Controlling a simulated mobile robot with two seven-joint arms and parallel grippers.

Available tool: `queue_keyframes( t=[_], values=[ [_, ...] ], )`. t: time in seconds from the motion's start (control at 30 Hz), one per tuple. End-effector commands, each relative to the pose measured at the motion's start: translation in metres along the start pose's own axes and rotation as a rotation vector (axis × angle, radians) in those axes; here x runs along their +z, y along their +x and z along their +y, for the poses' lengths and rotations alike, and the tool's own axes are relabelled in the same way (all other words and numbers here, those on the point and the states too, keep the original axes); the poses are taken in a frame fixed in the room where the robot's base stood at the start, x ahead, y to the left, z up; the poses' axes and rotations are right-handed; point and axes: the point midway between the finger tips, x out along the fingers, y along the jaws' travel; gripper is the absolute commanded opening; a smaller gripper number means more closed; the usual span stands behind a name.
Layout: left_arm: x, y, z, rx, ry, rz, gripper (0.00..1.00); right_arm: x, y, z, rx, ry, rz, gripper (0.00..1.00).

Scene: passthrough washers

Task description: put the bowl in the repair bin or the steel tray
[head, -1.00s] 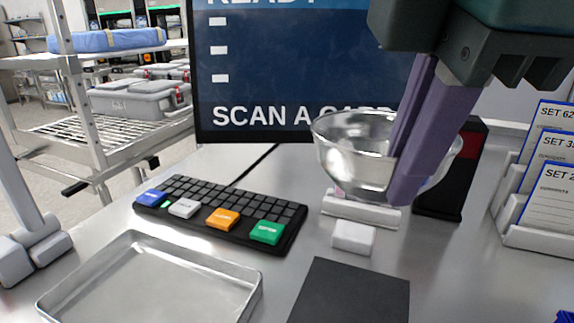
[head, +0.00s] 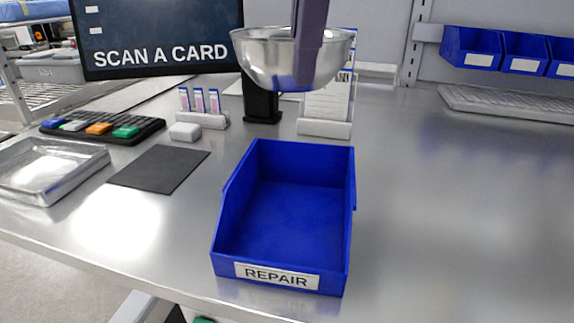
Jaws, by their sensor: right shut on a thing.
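A shiny steel bowl (head: 270,62) hangs in the air at the top middle of the head view. My right gripper (head: 308,70) is shut on its rim, with purple fingers coming down from the top edge. The bowl is upright and above the far side of the blue repair bin (head: 232,215) in the picture. The bin is empty, with a REPAIR label on its front. The steel tray (head: 85,180) lies empty at the left. My left gripper is not in view.
A dark mat (head: 160,168) lies between tray and bin. Behind are a keyboard (head: 100,128), a white block (head: 184,131), a vial rack (head: 205,119), a card holder (head: 325,127) and a screen (head: 160,35). The table right of the bin is clear.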

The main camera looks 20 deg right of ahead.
Motion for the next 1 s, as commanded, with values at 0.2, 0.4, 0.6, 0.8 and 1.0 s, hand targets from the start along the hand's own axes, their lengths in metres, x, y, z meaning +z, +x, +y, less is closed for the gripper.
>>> queue_keyframes(
  t=[0.2, 0.4, 0.6, 0.8, 1.0],
  values=[
    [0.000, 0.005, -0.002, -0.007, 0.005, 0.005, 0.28, 0.000, 0.029, -0.010, -0.003, -0.003, -0.001, 0.00],
    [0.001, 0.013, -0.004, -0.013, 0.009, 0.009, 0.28, 0.001, 0.085, -0.033, -0.004, -0.004, -0.002, 0.00],
    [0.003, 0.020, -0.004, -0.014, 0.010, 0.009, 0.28, 0.001, 0.131, -0.050, -0.001, -0.003, -0.001, 0.00],
    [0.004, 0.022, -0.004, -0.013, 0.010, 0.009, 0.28, 0.000, 0.149, -0.056, 0.002, -0.003, 0.000, 0.00],
    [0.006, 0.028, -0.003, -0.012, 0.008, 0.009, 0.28, 0.000, 0.178, -0.068, 0.000, -0.002, -0.001, 0.00]
  ],
)
